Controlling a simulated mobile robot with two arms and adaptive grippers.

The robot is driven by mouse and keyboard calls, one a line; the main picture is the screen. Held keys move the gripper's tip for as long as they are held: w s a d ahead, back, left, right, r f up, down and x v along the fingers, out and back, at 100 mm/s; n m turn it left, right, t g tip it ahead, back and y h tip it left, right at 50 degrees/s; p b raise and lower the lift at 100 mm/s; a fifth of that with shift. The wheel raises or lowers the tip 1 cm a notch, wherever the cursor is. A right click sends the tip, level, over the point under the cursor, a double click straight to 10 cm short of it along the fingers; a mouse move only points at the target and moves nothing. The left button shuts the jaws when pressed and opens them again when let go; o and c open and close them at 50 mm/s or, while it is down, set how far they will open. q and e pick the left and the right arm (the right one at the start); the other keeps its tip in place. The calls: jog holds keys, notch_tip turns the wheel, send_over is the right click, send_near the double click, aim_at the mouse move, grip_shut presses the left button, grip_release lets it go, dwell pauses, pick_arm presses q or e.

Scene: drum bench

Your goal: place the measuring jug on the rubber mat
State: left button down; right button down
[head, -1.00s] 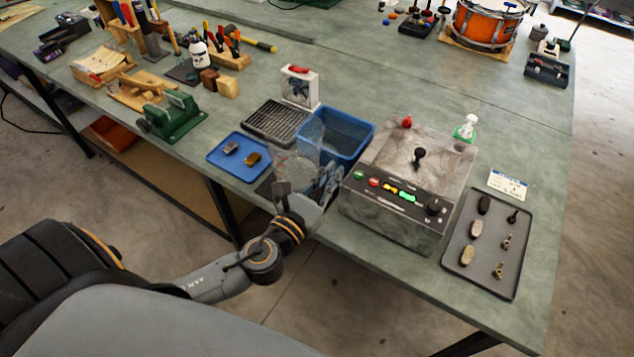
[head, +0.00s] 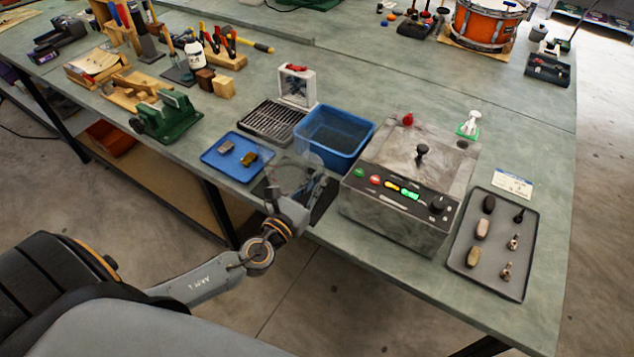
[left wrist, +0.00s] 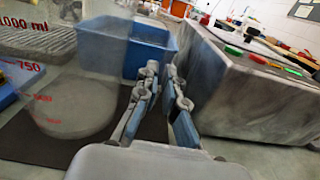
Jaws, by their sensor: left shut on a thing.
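The measuring jug (head: 287,172) is clear with red markings. In the head view it is faint, in front of the blue bin. In the left wrist view the jug (left wrist: 72,100) fills the left side, upright or nearly so. The dark rubber mat (head: 322,207) lies at the bench's front edge, and it also shows in the left wrist view (left wrist: 30,142). My left gripper (head: 312,186) is shut on the jug at its side, over the mat; its fingers (left wrist: 163,80) show in the wrist view. I cannot tell whether the jug's base touches the mat. My right gripper is not in view.
The blue bin (head: 338,137) stands just behind the mat. A grey control box (head: 405,190) stands close on its right, a blue tray (head: 222,168) with small blocks on its left. A black drip grate (head: 272,124) lies behind the tray.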

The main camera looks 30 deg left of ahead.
pick_arm(q)
jog(key=shift+f, duration=0.15)
jog(key=c, duration=1.5)
grip_release()
jog(key=shift+r, duration=0.3)
jog(key=shift+s+a+f+b, duration=0.15)
jog(key=shift+s+b, duration=0.45)
jog(key=shift+s, duration=1.4)
jog(key=shift+s+a+r+b, duration=0.15)
jog(key=shift+s+b, duration=0.5)
jog(key=shift+s, duration=1.35)
jog(key=shift+s+a+f+b, duration=0.15)
jog(key=shift+s+b, duration=0.45)
jog(key=shift+s, duration=1.4)
